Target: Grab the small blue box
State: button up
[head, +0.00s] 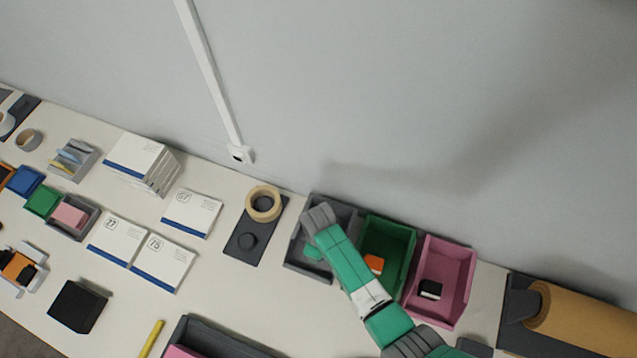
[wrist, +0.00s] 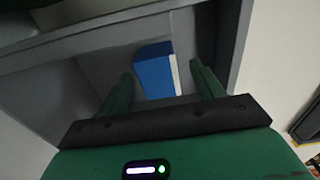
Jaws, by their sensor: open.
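The small blue box (wrist: 152,76) has a white right edge and lies inside a grey bin (wrist: 88,38) in the wrist view. My gripper (wrist: 161,72) is open, with its two green fingers reaching toward the box, one on each side in the picture. I cannot tell whether either finger touches it. In the head view my gripper (head: 313,252) is down in the grey bin (head: 345,213) at the back of the table. The blue box is hidden there behind my arm and the bin walls.
A green bin (head: 401,232) with an orange item (head: 374,263) and a pink bin (head: 459,262) with a black-and-white item (head: 430,289) stand right of the grey bin. A tape roll (head: 264,203) lies on its left. The wall rises close behind.

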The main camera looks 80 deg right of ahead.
jog(key=shift+d+f, duration=0.1)
jog(key=shift+f, duration=0.65)
jog(key=shift+w, duration=0.1)
jog(key=c, duration=1)
jog(key=shift+r, duration=0.15)
jog(key=shift+c, duration=0.2)
notch_tip(320, 180, up, 10)
jog(key=shift+f+p, duration=0.1)
jog(key=shift+p, duration=0.7)
